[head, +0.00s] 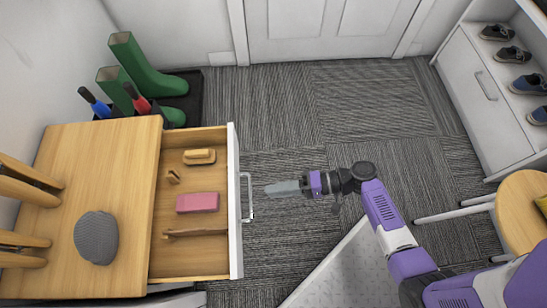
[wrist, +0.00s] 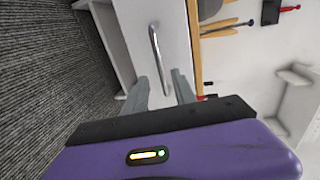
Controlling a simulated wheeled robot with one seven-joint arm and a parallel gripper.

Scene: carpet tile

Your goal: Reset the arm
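My gripper (head: 269,189) reaches left over the carpet, just to the right of the open drawer's front. In the wrist view its two grey fingers (wrist: 161,90) stand apart with nothing held between them. The drawer's metal handle (head: 248,197) is left of the fingertips in the head view, with a gap between. In the wrist view the handle (wrist: 157,58) shows beyond the fingertips. The drawer (head: 233,200) is pulled out from the wooden-topped cabinet (head: 110,160). My purple and white arm extends from the lower right.
In the drawer are a pink block (head: 198,202), a brush (head: 199,156) and other wooden items. A grey cap (head: 96,237) lies on the cabinet top. Green boots (head: 143,68) stand behind. A shoe shelf (head: 484,95) and round stool (head: 522,205) are right. Carpet toward the door is clear.

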